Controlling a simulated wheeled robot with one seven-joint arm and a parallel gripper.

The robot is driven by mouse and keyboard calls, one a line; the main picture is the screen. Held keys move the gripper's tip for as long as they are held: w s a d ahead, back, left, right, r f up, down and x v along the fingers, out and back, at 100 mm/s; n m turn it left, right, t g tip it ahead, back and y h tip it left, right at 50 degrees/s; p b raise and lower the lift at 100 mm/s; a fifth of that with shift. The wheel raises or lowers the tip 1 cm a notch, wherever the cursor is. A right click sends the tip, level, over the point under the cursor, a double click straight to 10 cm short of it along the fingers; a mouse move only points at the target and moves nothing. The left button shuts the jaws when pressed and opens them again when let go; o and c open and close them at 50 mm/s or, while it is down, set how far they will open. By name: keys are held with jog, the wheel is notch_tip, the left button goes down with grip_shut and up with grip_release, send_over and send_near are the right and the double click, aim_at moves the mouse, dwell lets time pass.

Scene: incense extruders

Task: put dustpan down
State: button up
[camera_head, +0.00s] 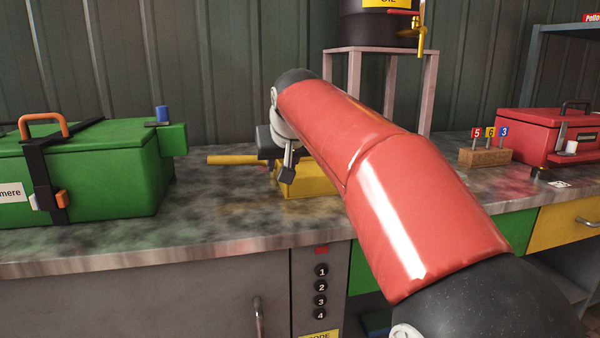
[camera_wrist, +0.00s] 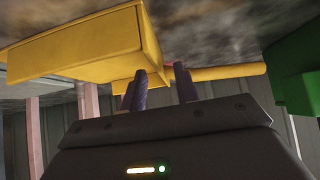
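The yellow dustpan (camera_head: 312,182) rests on the counter, with its yellow handle (camera_head: 232,160) pointing left. In the wrist view, which is upside down, its broad pan (camera_wrist: 85,48) is on the left and the handle (camera_wrist: 230,72) runs right. My gripper (camera_head: 287,168) is right at the dustpan, close to where the handle meets the pan; my arm hides part of this. In the wrist view the two dark fingers of my gripper (camera_wrist: 160,82) stand apart, overlapping the handle's near end. Nothing is clearly clamped between them; contact with the dustpan cannot be told.
A green case (camera_head: 95,175) stands on the counter (camera_head: 225,215) at left. A pinkish stand (camera_head: 430,95) holds a dark barrel (camera_head: 378,30) behind my arm. A wooden block (camera_head: 486,157) with numbered tags and a red toolbox (camera_head: 545,128) are at right. Counter in front of the dustpan is clear.

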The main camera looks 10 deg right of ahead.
aim_at(280, 164)
jog(key=x, duration=0.4)
jog(key=shift+w+f, duration=0.1)
jog(key=shift+w, duration=0.15)
grip_shut()
